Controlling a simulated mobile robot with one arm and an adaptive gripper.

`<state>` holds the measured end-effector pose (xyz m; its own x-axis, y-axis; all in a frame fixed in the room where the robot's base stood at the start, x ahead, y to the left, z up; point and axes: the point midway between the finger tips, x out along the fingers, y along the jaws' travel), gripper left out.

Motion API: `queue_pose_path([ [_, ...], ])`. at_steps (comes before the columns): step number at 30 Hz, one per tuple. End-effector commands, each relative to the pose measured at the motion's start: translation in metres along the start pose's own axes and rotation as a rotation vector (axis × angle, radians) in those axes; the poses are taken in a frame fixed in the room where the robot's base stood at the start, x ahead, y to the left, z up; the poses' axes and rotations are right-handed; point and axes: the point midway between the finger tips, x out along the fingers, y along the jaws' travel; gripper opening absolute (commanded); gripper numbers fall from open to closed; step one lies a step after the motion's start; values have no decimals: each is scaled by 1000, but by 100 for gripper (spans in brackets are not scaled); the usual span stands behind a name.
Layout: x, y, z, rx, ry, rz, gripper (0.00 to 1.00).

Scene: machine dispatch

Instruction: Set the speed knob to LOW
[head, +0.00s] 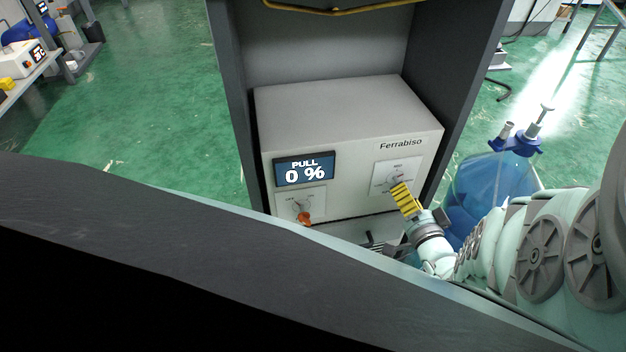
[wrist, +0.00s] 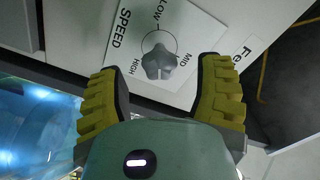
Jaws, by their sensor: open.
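The speed knob (wrist: 160,62) is a grey lobed knob on a white plate (wrist: 190,25) marked SPEED, with LOW, MID and HIGH around its dial circle. I cannot tell for certain which mark it points to. In the head view the plate (head: 383,181) is on the right of the machine's front, and the knob is mostly hidden by my gripper (head: 399,187). In the wrist view my gripper (wrist: 160,70) is open, with one yellow finger on each side of the knob. Gaps show between both fingers and the knob.
The white Ferrabiso machine (head: 345,115) stands inside a dark grey frame (head: 462,95). Its display (head: 304,168) reads PULL 0 %. Below it is a panel with an orange-red part (head: 304,218). A blue bottle (head: 490,185) stands right of the frame, close to my arm.

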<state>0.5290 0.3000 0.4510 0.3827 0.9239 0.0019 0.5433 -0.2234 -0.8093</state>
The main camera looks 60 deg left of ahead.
Motion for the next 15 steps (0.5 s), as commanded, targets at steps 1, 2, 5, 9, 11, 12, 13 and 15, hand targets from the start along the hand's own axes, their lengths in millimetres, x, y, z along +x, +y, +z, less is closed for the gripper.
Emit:
queue_pose_path([
  [1,8,1,3,0,-4,-3,66],
  [2,12,2,3,-1,-5,-2,66],
  [5,22,1,3,1,-4,-3,66],
  [9,30,0,2,2,-5,-2,66],
  [11,31,-1,2,2,-5,-1,66],
  [12,31,-1,2,2,-5,-1,66],
  [13,31,-1,2,2,-5,-1,66],
  [15,31,-1,2,2,-5,0,66],
])
